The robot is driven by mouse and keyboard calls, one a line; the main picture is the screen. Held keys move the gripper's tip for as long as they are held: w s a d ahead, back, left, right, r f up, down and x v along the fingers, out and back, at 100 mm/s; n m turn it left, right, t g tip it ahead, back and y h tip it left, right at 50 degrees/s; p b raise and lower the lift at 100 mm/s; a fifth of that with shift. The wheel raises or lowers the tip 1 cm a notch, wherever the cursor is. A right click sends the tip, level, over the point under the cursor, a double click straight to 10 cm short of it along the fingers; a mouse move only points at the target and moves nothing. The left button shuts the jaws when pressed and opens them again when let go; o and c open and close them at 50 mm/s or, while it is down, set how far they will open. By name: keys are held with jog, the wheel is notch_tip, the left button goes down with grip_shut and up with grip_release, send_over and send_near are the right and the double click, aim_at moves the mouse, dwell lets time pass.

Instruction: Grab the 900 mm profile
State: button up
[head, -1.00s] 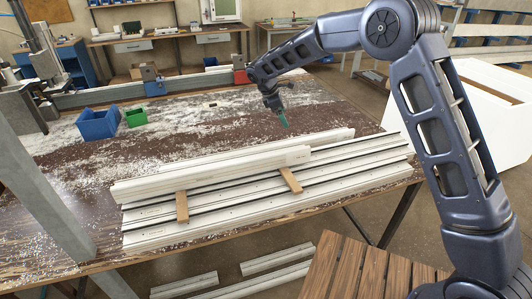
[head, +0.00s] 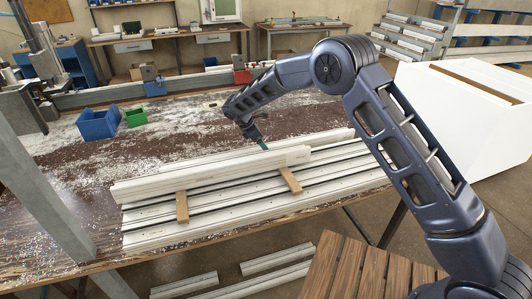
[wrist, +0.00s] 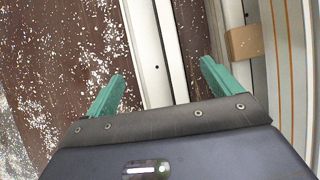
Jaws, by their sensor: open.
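White profiles of different lengths lie in a stack on the bench. A shorter profile (head: 215,170) rests on top, across two wooden spacers. Behind it a longer white profile (head: 335,137) shows its right end; much of it is hidden. No length marks are readable, so I cannot tell which is 900 mm. My gripper (head: 265,146) is at the rear edge of the stack, near the top profile's right end. In the wrist view its teal fingers (wrist: 162,72) are open and apart, with a white profile (wrist: 147,50) running between them in the picture; the fingers hold nothing.
The wooden spacers (head: 182,207) lie under the top profile; one also shows in the wrist view (wrist: 243,42). White chips cover the bench (head: 75,175). Blue (head: 98,123) and green (head: 136,116) bins stand at the back left. Clamps (head: 240,75) stand along the rear rail.

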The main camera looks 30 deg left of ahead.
jog(key=shift+a+x, duration=0.15)
jog(key=shift+x, duration=1.2)
jog(key=shift+a+x, duration=0.15)
jog(key=shift+x, duration=1.2)
jog(key=shift+s+f, duration=0.1)
jog(key=shift+c, duration=0.4)
jog(key=c, duration=1.8)
jog(key=shift+c, duration=0.2)
